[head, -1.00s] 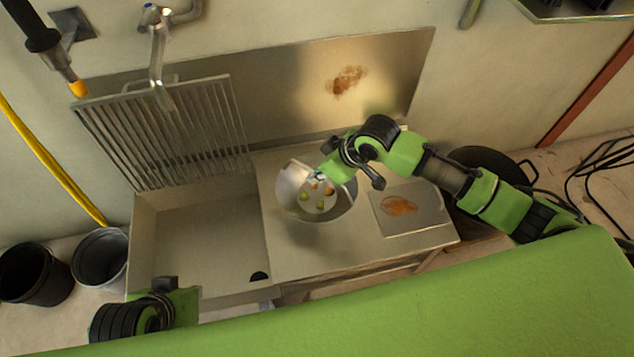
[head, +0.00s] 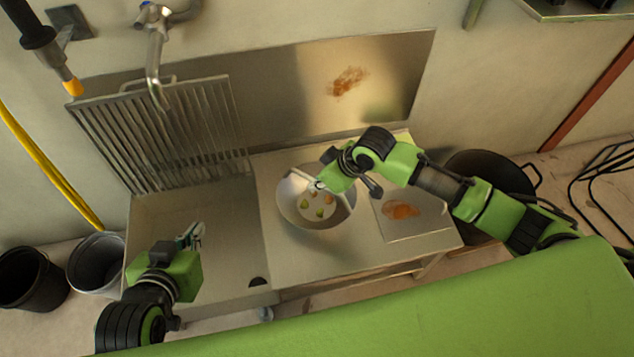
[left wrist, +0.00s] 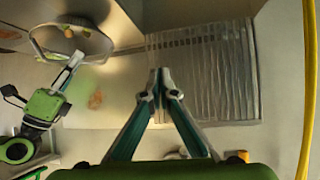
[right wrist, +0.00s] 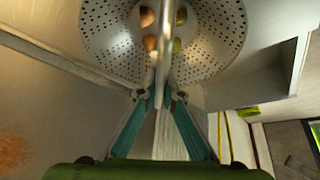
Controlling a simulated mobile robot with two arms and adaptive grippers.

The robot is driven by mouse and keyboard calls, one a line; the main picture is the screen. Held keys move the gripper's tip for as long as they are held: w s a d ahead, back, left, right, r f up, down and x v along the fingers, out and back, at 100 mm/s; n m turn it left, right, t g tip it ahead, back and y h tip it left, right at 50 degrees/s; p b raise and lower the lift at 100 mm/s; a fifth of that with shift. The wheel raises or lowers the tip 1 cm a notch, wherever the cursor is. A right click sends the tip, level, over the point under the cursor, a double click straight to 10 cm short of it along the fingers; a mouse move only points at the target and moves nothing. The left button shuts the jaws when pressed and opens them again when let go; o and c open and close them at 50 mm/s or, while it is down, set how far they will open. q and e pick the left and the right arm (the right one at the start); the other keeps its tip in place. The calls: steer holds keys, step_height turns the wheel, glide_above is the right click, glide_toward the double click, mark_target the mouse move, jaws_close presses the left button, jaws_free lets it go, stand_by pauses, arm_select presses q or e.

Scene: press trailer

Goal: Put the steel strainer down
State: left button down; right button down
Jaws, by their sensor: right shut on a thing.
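The steel strainer (head: 289,210) is a round perforated bowl with several small round orange and green pieces in it. It is over the steel worktop (head: 290,262), right of the sink. It also shows in the right wrist view (right wrist: 105,40) and at the upper left of the left wrist view (left wrist: 98,45). My right gripper (head: 318,184) is shut on its handle, a bar between the fingertips in the right wrist view (right wrist: 163,97). I cannot tell whether its base touches the worktop. My left gripper (head: 194,232) is empty above the sink, fingertips together in the left wrist view (left wrist: 161,78).
The sink basin (head: 215,265) is left of the worktop, with a slatted rack (head: 160,135) and tap (head: 155,60) behind. A stained flat board (head: 425,222) lies right of the strainer. Clear worktop lies in front of the strainer.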

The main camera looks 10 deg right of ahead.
steer(key=c, duration=2.5)
jaws_free()
steer(key=shift+f, duration=0.15)
steer(key=shift+c, duration=0.2)
steer(key=o, duration=0.3)
